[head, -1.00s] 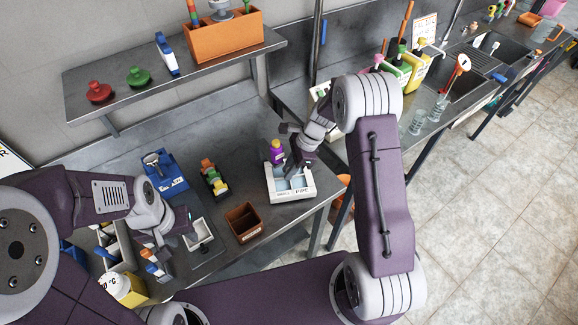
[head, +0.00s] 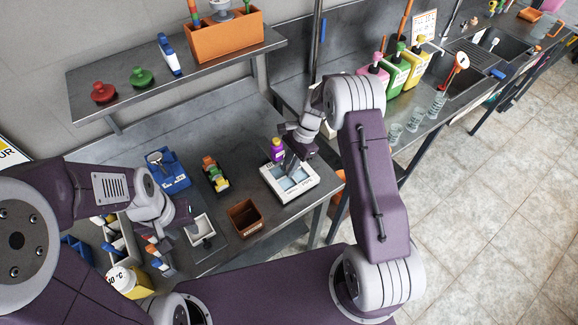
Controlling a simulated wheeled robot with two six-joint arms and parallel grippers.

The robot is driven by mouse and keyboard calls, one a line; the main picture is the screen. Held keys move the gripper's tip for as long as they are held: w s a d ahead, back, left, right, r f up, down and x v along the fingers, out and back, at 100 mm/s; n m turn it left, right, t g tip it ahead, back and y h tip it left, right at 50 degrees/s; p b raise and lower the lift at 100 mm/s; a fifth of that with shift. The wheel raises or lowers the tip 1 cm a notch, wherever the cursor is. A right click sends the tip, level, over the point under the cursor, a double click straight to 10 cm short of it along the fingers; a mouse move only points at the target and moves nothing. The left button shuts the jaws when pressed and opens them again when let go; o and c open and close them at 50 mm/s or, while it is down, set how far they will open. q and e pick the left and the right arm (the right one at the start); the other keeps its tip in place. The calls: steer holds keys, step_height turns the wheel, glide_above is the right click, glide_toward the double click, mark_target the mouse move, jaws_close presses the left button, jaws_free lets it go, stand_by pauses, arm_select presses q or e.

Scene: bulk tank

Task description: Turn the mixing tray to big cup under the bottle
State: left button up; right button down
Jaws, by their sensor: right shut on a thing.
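The mixing tray (head: 304,192) is a white block with pale blue wells, sitting near the front edge of the steel bench, turned at a slant. The purple bottle (head: 277,146) with a yellow top stands behind it, by the tray's back edge. My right gripper (head: 291,170) is shut at the tray, its fingers reaching down by the wells; the exact contact is partly hidden by the gripper. Which well is the big cup I cannot tell. My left gripper (head: 178,236) hangs over the bench at the left, near a small white tray; its fingers are unclear.
A brown box (head: 244,218), a blue caddy (head: 167,172) and a rack of small coloured items (head: 214,174) stand left of the mixing tray. A yellow tub (head: 130,281) is at the lower left. The shelf (head: 190,70) overhangs the back.

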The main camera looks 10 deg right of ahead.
steer(key=c, duration=1.3)
jaws_free()
steer(key=shift+c, duration=0.2)
steer(key=b+v, duration=0.1)
steer(key=v, duration=0.8)
steer(key=shift+d, duration=0.1)
steer(key=s+n+t+h, duration=0.2)
steer(key=s+n+h, duration=0.2)
steer(key=s+n, duration=0.9)
steer(key=s+d, duration=0.1)
steer(key=s, duration=0.5)
steer(key=shift+r+n+t, duration=0.2)
steer(key=shift+n+t, duration=0.2)
